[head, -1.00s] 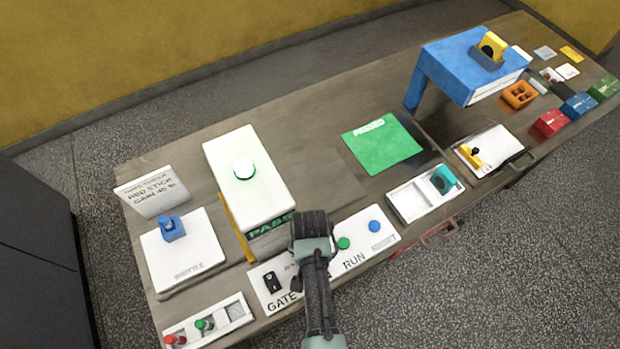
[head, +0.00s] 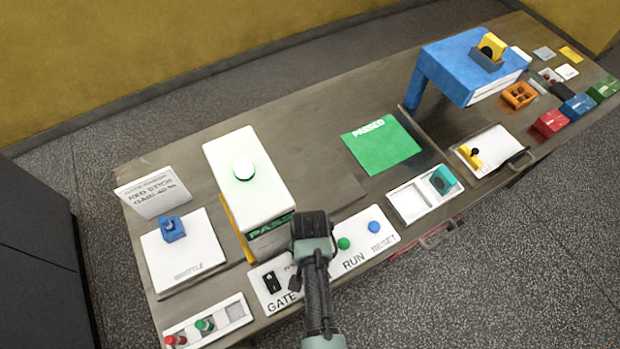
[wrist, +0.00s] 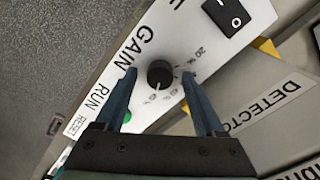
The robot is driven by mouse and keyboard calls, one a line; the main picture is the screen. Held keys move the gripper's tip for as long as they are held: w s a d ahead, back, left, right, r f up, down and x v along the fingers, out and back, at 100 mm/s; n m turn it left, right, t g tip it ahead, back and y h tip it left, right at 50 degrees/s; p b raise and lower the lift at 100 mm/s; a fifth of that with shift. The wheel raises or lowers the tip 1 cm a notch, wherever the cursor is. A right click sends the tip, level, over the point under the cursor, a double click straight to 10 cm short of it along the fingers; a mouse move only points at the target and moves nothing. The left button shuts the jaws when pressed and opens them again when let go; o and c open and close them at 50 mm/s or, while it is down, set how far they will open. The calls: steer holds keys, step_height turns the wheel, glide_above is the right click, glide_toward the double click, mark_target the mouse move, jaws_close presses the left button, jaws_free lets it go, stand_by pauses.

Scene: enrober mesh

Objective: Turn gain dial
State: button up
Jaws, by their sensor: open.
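The gain dial (wrist: 160,74) is a round black knob on a white panel, with "GAIN" and a percent scale printed beside it in the wrist view. My gripper (wrist: 160,75) is open, with one blue-grey finger on each side of the dial and a visible gap to each. In the head view my gripper (head: 312,228) hangs over the white control panel (head: 377,241) and hides the dial. A sign (head: 152,191) at the back left carries lettering about a gain value, too blurred to read surely.
A black rocker switch (wrist: 227,14) sits beside the dial. Green (head: 343,243) and blue (head: 374,227) buttons are on the right part of the panel. The white box (head: 225,160) with a green "PASS" front stands just behind. A green mat (head: 381,145) lies farther right.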

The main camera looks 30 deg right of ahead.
step_height(320, 180, up, 13)
steer(key=b, duration=0.1)
stand_by(0.5)
stand_by(0.5)
